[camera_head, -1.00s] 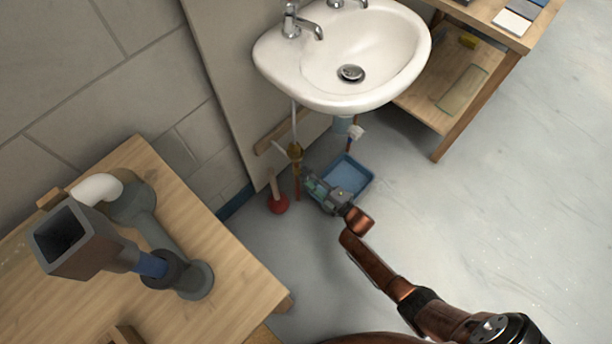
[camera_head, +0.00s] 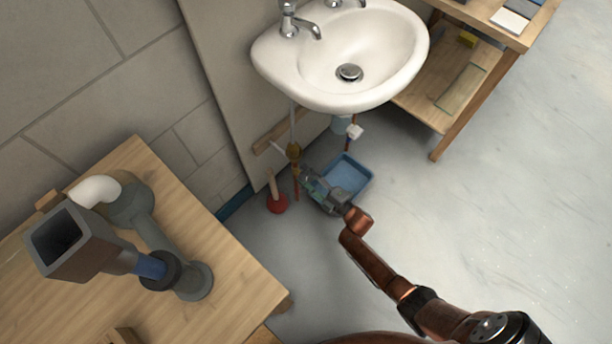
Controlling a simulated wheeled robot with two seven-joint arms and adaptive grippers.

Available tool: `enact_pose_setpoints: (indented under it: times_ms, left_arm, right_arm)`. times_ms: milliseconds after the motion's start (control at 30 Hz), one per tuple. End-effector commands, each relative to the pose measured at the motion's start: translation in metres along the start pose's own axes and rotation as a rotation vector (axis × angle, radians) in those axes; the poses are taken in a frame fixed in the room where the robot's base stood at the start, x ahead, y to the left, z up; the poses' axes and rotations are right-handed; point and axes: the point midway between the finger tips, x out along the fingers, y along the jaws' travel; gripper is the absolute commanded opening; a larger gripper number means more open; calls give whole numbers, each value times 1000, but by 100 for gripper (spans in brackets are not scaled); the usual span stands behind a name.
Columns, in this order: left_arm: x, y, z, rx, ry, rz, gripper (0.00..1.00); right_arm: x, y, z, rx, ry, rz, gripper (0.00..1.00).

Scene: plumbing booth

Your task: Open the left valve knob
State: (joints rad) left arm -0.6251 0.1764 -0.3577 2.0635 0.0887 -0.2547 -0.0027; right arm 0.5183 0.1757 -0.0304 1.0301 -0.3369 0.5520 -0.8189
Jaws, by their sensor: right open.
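The left valve (camera_head: 293,151), a small brass-coloured fitting with a pale handle, sits on the left supply pipe below the sink (camera_head: 265,65). My right gripper (camera_head: 306,174) is open just below and to the right of this valve. Its fingers are small in the view, and I cannot tell whether they touch the valve or the pipe. Another valve with a white handle (camera_head: 355,132) shows on the right pipe under the basin. My left gripper is not in view.
A blue tray (camera_head: 362,188) lies on the floor behind my right gripper. A red plunger (camera_head: 277,204) stands left of the pipe. A wooden table (camera_head: 240,290) with pipe parts fills the lower left. A wooden shelf unit (camera_head: 437,148) stands at right. The floor at right is clear.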

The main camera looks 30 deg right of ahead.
Motion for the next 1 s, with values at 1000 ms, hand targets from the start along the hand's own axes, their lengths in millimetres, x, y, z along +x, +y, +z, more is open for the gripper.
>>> enact_pose_setpoints:
  times_ms: [1000]
  left_arm:
    - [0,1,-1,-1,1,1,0]
  right_arm:
    - [-121,0,0,0,0,0,47]
